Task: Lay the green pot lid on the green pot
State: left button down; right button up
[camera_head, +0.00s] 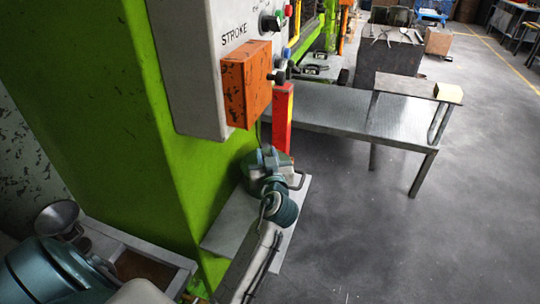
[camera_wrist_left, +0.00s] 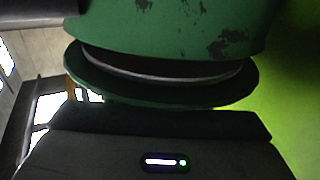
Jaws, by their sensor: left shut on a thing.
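The green pot (camera_wrist_left: 175,30), with dark paint chips, fills the top of the left wrist view. The green pot lid (camera_wrist_left: 205,98) is a round disc between it and my gripper body, close to the pot. A pale curved rim shows between them; I cannot tell whether they touch. My left gripper (camera_head: 267,166) is shut on the lid, low beside the press column in the head view. Its fingertips are hidden in the wrist view. In the head view, the arm and gripper cover most of the pot and lid.
The lime-green press column (camera_head: 190,190) stands close to the left of the gripper. An orange box (camera_head: 246,84) and a red post (camera_head: 282,118) are just above and behind. A metal shelf (camera_head: 228,226) lies below. A steel table (camera_head: 340,108) stands behind; floor at right is clear.

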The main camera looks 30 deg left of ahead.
pick_arm(q)
jog(key=shift+f, duration=0.7)
jog(key=shift+w+a+f, duration=0.15)
jog(key=shift+w+a, duration=0.15)
jog(key=shift+w, duration=0.15)
jog(key=shift+s+d, duration=0.1)
jog(key=shift+s, duration=0.05)
jog(key=shift+s+d+b, duration=0.15)
jog(key=shift+s+b, duration=0.05)
jog(key=shift+b, duration=0.15)
jog(key=c, duration=1.5)
grip_release()
jog(key=shift+f, duration=0.1)
jog(key=shift+c, duration=0.2)
jog(key=o, duration=0.4)
jog(key=shift+w, duration=0.1)
pick_arm(e)
jog(key=shift+w+f, duration=0.45)
jog(key=shift+f, duration=0.05)
jog(key=shift+r, duration=0.15)
